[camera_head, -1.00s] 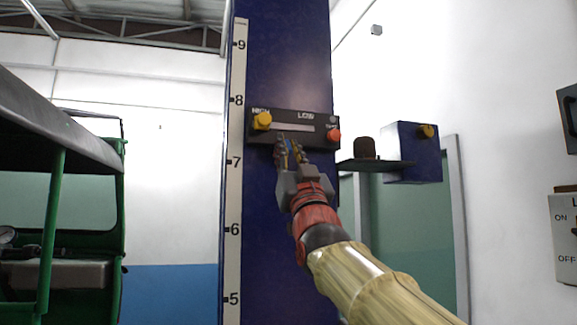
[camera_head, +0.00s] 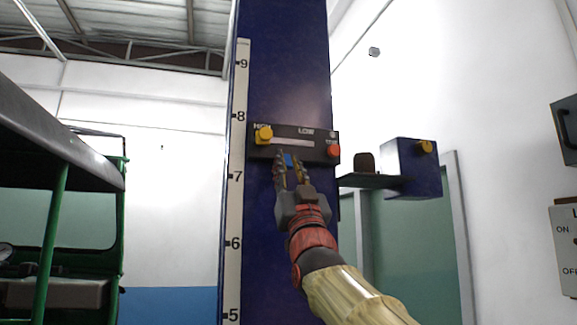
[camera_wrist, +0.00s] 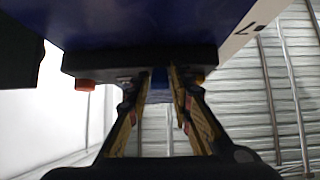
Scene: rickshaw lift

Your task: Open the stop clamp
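The dark control panel (camera_head: 310,147) is on the blue column, with HIGH and LOW labels and a pale horizontal slot. A yellow knob (camera_head: 264,134) is at its left and a red knob (camera_head: 333,151) at its right; the small label by the red knob is too blurred to read. I cannot tell which part is the stop clamp. My gripper (camera_head: 291,162) is open, its fingertips at the panel's lower edge between the knobs. A small bright blue piece (camera_wrist: 158,86) shows between the fingers; contact is unclear. In the wrist view, the red knob (camera_wrist: 85,85) is at left.
The blue column (camera_head: 287,60) bears a number scale (camera_head: 236,200). A shelf bracket (camera_head: 375,181) and a blue box with a yellow knob (camera_head: 412,170) stick out at right. A green rickshaw (camera_head: 60,210) stands at left. An ON/OFF switch box (camera_head: 565,250) is far right.

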